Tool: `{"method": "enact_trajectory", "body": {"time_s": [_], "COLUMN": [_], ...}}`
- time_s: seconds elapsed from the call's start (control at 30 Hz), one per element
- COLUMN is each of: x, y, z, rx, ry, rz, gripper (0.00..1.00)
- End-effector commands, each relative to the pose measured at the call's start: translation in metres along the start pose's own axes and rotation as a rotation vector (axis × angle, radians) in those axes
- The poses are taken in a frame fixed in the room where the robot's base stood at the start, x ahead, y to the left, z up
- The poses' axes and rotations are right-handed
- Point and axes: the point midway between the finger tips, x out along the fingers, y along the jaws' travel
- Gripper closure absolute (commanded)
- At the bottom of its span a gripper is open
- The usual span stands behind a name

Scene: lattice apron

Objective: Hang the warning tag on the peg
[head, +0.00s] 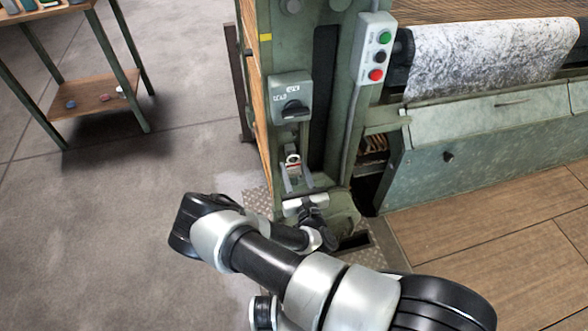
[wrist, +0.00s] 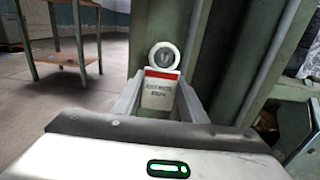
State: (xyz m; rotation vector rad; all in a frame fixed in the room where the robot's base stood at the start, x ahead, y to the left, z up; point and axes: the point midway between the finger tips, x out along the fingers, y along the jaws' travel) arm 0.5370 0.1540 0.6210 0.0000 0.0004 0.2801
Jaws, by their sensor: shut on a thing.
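The warning tag (wrist: 160,92) is a white card with a red band, dark lettering and a round ring at its top. It stands upright between the two fingers of my gripper (wrist: 159,84), which is shut on its card part. The ring rises clear above the fingertips. In the head view the tag (head: 293,160) shows small, in front of the green machine post and below the grey rotary switch box (head: 291,98), with my gripper (head: 293,178) just under it. I cannot make out the peg in either view.
A control box (head: 376,50) with green, black and red buttons is on the post, right of the switch box. A conduit runs down beside it. A wooden shelf table (head: 100,97) stands at the left. The grey floor (head: 120,220) between is clear.

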Motion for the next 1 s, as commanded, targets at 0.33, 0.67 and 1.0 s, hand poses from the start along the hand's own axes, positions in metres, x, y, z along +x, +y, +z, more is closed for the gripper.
{"method": "enact_trajectory", "body": {"time_s": [0.33,0.67,1.0], "x": [0.0002,0.0035,0.0040], "y": [0.0000,-0.0001,0.0000], "z": [-0.0006,-0.0079,-0.0087], "rx": [0.000,0.000,0.000], "ry": [0.000,0.000,0.000], "rz": [0.000,0.000,0.000], "gripper": [0.81,0.81,0.81]}}
